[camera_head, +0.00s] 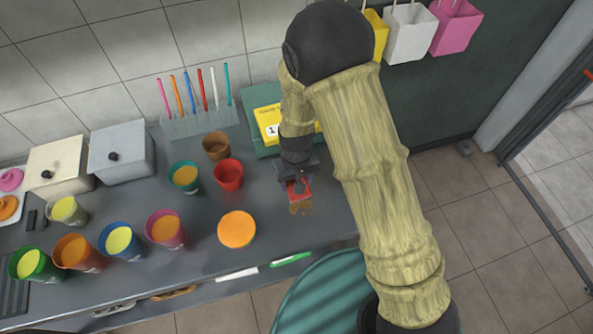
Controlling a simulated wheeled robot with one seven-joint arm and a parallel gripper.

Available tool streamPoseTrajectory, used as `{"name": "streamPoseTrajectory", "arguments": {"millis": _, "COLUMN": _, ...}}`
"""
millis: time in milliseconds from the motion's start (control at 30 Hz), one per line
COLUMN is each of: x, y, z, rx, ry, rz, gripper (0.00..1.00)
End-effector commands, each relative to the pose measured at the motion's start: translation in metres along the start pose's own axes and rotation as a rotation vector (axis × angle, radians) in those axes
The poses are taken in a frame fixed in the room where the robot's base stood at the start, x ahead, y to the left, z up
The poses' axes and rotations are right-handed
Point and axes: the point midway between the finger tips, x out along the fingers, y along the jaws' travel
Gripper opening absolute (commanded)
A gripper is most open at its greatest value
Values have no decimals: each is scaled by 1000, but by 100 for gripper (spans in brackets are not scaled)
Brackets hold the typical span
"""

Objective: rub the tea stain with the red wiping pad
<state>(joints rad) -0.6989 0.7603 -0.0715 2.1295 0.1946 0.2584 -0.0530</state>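My gripper (297,182) points down at the right part of the grey counter. The red wiping pad (304,188) shows between and below its fingers, and the gripper appears shut on it. The tea stain (301,208) is a small brown-orange patch on the counter just in front of the pad. The pad is at the stain's far edge and seems to overlap it; whether it presses on the counter cannot be told. The gripper hides part of the pad.
A red cup (228,175), a brown cup (216,146) and a round orange item (237,230) stand left of my gripper. Several filled cups stand further left. A rack of coloured straws (200,122) and a green box (262,96) are behind. The counter's front edge is close.

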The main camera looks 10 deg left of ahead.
Motion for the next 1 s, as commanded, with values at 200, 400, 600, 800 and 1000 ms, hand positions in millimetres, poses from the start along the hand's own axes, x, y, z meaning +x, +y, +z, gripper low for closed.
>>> {"name": "streamPoseTrajectory", "arguments": {"millis": 200, "x": -20, "y": 5, "z": 0, "rx": 12, "ry": 0, "rz": 0, "gripper": 37}}
{"name": "streamPoseTrajectory", "arguments": {"millis": 400, "x": -21, "y": 7, "z": 0, "rx": 15, "ry": 0, "rz": 0, "gripper": 37}}
{"name": "streamPoseTrajectory", "arguments": {"millis": 600, "x": -21, "y": 7, "z": 0, "rx": 14, "ry": 0, "rz": 0, "gripper": 37}}
{"name": "streamPoseTrajectory", "arguments": {"millis": 800, "x": -21, "y": 5, "z": 0, "rx": 12, "ry": 0, "rz": 0, "gripper": 37}}
{"name": "streamPoseTrajectory", "arguments": {"millis": 1000, "x": -19, "y": 11, "z": -2, "rx": 24, "ry": 0, "rz": 0, "gripper": 37}}
